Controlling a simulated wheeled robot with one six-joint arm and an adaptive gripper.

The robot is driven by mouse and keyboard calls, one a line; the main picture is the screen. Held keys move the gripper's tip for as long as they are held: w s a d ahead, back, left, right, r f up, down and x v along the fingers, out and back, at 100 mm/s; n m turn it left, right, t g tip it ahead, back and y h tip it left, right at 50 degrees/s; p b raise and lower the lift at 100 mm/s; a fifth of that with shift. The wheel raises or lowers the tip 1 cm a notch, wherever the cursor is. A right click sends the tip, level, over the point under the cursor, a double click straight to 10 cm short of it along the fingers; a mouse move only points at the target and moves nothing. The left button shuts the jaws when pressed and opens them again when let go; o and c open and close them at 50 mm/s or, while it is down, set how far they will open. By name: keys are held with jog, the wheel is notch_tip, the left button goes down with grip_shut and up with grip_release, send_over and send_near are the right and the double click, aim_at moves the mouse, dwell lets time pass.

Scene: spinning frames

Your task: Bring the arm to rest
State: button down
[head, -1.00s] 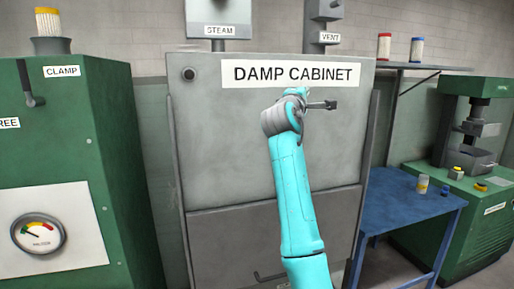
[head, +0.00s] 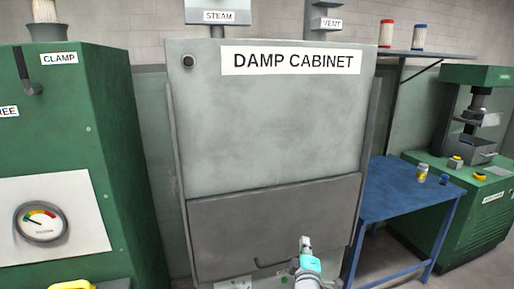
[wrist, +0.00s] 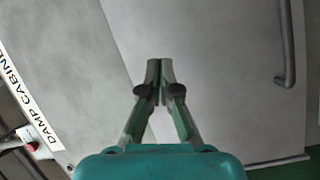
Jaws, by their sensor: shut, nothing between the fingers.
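My arm shows low in the head view, with its turquoise and grey wrist end (head: 308,264) in front of the lower part of the damp cabinet. In the wrist view my gripper (wrist: 160,68) is shut and empty, its two fingertips together. The grey damp cabinet (head: 275,130) stands in the middle of the head view, its lower panel (head: 275,222) closed with a dark handle near the bottom. The cabinet's face also fills most of the wrist view (wrist: 215,60), and its sign is at the left there.
A green machine (head: 110,170) with a gauge (head: 41,223) and clamp lever stands at the left. A blue table (head: 400,197) with a small yellow jar (head: 422,173) stands right of the cabinet. Another green machine (head: 470,215) is at the far right. A shelf (head: 400,53) holds two spools.

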jog(key=s+d+f+m+g+y, duration=0.1)
jog(key=s+f+m, duration=0.1)
jog(key=s+f, duration=0.6)
jog(key=s+d+f+m+y, duration=0.1)
jog(key=s+f, duration=0.3)
jog(key=s, duration=0.9)
jog(key=s+f+m+g, duration=0.1)
jog(key=s+f+m, duration=0.1)
jog(key=s+f, duration=0.6)
jog(key=s+r+m, duration=0.2)
jog(key=s+r, duration=0.1)
jog(key=s, duration=0.8)
jog(key=s+d+r+m, duration=0.1)
jog(key=s+r+m, duration=0.2)
jog(key=s, duration=0.7)
jog(key=s+d+r+m+g, duration=0.1)
jog(key=s+r, duration=0.4)
jog(key=s, duration=0.6)
jog(key=shift+s+r+m, duration=0.25)
jog(key=shift+s+m, duration=0.05)
jog(key=shift+m, duration=0.6)
